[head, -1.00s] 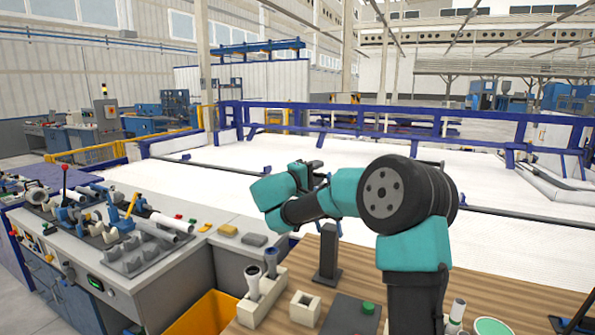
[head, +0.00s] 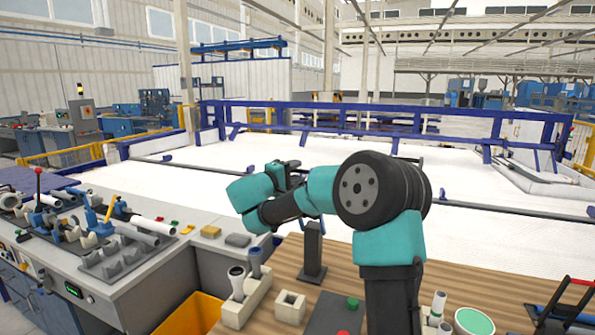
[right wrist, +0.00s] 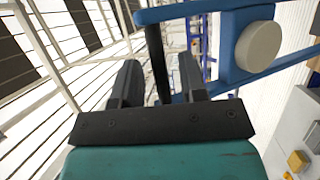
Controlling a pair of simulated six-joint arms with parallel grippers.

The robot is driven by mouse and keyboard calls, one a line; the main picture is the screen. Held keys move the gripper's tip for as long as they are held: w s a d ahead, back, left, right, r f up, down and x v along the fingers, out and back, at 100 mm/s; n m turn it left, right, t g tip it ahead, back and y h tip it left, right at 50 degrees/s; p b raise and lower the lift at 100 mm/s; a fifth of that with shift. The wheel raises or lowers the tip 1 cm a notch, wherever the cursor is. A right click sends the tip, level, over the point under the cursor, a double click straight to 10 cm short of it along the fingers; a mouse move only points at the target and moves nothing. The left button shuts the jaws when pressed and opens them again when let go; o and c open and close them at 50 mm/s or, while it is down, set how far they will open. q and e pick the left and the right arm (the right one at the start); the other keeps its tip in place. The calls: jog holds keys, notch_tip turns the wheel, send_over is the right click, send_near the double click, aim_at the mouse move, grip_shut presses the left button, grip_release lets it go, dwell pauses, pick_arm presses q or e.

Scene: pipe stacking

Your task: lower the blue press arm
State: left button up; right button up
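The blue press arm (right wrist: 225,75) shows in the right wrist view as a blue frame with a pale round disc at the upper right. A dark rod (right wrist: 154,50) stands at its left end. My right gripper (right wrist: 160,72) has its two dark fingers apart, one on each side of the rod in the picture, with gaps showing. How deep the rod sits between them I cannot tell. In the head view my teal right arm reaches left over the wooden table, and its gripper is mostly hidden. I cannot make out the press arm there. My left gripper is out of view.
The wooden table (head: 270,318) holds a black post (head: 313,252), a pale block with pipes (head: 245,300), an empty square block (head: 290,307) and a green disc (head: 474,321). A cluttered grey bench (head: 140,270) stands left, with a yellow bin (head: 193,315) between.

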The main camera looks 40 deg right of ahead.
jog(key=a+f, duration=0.2)
jog(key=a, duration=0.6)
jog(key=a+f, duration=0.3)
jog(key=a, duration=0.6)
jog(key=shift+s+a, duration=0.15)
jog(key=shift+s, duration=0.05)
dwell(1.5)
dwell(0.3)
